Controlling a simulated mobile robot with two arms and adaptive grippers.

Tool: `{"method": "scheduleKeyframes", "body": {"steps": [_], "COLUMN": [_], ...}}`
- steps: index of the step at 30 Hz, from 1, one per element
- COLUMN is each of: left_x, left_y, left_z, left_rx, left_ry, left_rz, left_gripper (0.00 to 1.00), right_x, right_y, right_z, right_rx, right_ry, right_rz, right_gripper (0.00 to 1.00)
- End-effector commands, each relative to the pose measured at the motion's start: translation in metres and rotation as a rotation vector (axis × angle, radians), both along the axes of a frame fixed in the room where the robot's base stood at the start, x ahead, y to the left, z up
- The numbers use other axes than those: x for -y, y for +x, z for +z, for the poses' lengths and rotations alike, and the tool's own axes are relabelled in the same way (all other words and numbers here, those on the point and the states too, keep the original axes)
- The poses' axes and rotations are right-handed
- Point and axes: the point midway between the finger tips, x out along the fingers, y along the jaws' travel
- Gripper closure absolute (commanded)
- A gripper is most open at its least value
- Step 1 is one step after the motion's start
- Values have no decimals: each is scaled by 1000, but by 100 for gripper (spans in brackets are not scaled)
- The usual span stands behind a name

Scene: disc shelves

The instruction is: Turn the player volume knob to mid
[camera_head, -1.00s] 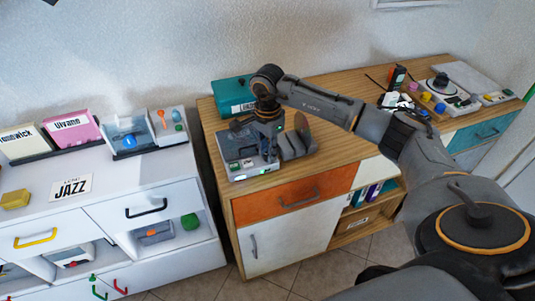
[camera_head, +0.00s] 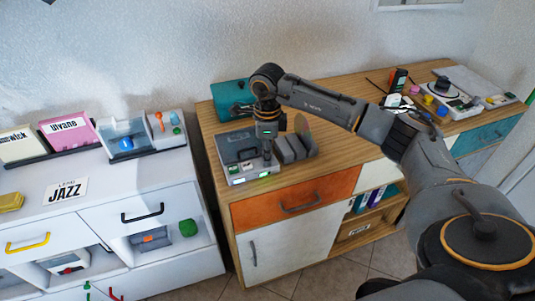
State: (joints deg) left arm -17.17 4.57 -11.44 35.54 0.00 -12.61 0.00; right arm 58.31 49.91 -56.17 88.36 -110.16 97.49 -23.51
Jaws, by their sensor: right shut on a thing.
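The player (camera_head: 232,150) is a grey box on the wooden-topped cabinet, with small lit green displays and light buttons along its front. My right gripper (camera_head: 267,162) points straight down at the player's right front part. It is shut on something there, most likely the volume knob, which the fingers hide. The knob's setting cannot be read. My left gripper is not in view.
A teal box (camera_head: 230,94) stands behind the player, and grey upright pieces (camera_head: 294,148) stand close at its right. A white shelf unit (camera_head: 100,205) with discs stands at the left.

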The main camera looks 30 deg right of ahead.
Motion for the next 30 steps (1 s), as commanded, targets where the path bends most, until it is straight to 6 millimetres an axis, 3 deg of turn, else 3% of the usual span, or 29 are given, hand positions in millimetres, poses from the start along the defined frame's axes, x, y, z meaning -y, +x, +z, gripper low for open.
{"method": "scheduleKeyframes", "body": {"steps": [20,21,24,30], "left_x": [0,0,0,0], "left_y": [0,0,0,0], "left_z": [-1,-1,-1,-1], "left_rx": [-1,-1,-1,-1], "left_ry": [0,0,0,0], "left_rz": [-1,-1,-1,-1], "left_gripper": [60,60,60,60], "right_x": [1,1,1,0], "right_y": [1,1,1,0], "right_z": [1,1,1,1], "right_rx": [3,3,2,2], "right_ry": [-2,-2,-2,-1], "right_rz": [-71,-71,-70,-69], "right_gripper": [100,76,56,55]}}
